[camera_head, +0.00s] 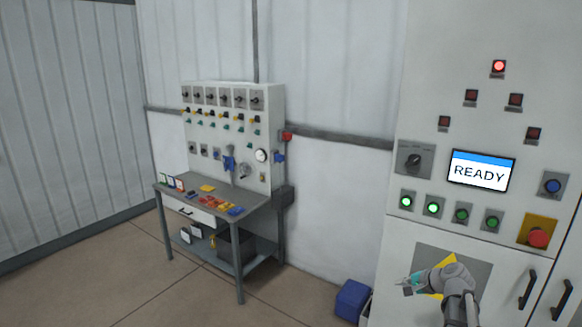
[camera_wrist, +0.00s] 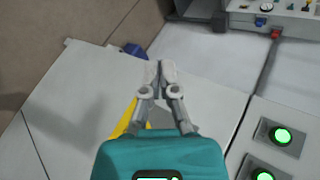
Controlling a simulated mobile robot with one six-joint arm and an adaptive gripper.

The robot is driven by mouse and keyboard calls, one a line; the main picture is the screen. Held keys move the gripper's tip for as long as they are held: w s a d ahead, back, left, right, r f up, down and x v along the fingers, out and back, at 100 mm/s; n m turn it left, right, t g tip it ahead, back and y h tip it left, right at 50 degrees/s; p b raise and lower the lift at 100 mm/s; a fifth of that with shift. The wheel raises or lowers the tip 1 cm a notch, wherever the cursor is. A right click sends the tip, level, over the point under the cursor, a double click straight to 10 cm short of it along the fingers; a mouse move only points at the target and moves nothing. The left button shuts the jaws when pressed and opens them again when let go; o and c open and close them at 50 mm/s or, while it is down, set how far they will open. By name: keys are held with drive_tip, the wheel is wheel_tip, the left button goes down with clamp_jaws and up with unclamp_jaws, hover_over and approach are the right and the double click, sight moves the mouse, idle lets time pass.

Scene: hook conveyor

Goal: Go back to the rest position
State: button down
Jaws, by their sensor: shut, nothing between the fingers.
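My gripper (camera_head: 406,284) is in front of the lower part of the large control cabinet (camera_head: 440,110) at the right of the head view. Its teal body and grey arm stand before a grey panel with a yellow mark. In the wrist view my gripper (camera_wrist: 160,67) has its two fingertips together and nothing between them. It points past the cabinet face, which fills much of that view.
The cabinet bears a READY screen (camera_head: 480,171), a red stop button (camera_head: 538,238), lit green buttons (camera_head: 406,202) and door handles (camera_head: 527,288). A blue box (camera_head: 351,299) is on the floor beside it. A workbench (camera_head: 240,198) stands further left. Open floor lies between.

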drive_tip(key=s+a+f+n+g+h+b, duration=0.6)
drive_tip(key=s+a+f+n+g, duration=0.2)
drive_tip(key=s+a+f+n, duration=0.4)
drive_tip(key=shift+s+a+f+h, duration=0.3)
drive_tip(key=shift+s+a+f, duration=0.65)
drive_tip(key=shift+s+a, duration=1.65)
drive_tip(key=shift+s+d, duration=0.15)
